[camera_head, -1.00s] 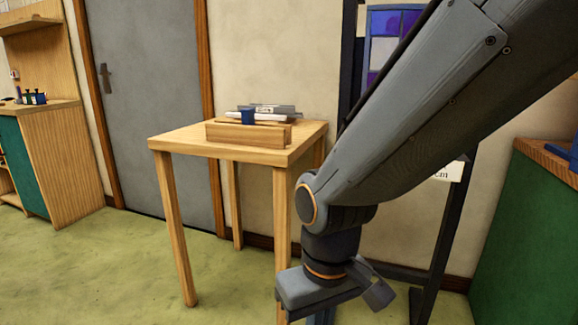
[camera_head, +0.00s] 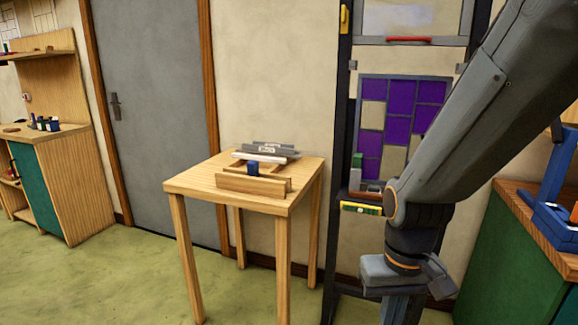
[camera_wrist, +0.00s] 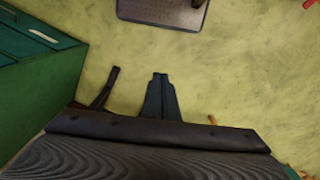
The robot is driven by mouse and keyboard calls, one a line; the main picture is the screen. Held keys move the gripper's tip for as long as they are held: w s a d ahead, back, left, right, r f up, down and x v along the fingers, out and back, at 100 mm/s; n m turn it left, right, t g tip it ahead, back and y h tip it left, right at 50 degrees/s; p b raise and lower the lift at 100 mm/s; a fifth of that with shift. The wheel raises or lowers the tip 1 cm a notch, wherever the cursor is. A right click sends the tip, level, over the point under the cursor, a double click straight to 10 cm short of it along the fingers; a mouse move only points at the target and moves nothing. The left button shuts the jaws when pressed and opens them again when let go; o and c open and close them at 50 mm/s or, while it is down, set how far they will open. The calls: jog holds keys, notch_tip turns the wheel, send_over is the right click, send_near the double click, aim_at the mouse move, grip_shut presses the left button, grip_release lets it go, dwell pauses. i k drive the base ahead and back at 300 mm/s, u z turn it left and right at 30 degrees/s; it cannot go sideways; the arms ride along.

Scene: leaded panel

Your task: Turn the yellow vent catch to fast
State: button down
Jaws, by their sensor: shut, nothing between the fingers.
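A small upright yellow piece, which looks like the vent catch (camera_head: 345,18), is on the dark left post of the panel frame, near the top edge of the head view. Beside it is a pale pane with a red bar (camera_head: 408,40) along its bottom, possibly the vent. My gripper (camera_wrist: 160,76) shows in the wrist view with its fingers together and empty, pointing over the green floor.
A purple and cream leaded panel (camera_head: 400,112) sits below the pane, partly behind my arm. A yellow-green level (camera_head: 361,208) is on a ledge beneath. A wooden table (camera_head: 196,184) stands left of the frame, and a green cabinet (camera_head: 498,262) stands right. Open floor lies in front.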

aim_at(344, 18)
jog(key=u, duration=1.25)
jog(key=i, duration=0.35)
jog(key=z, duration=1.85)
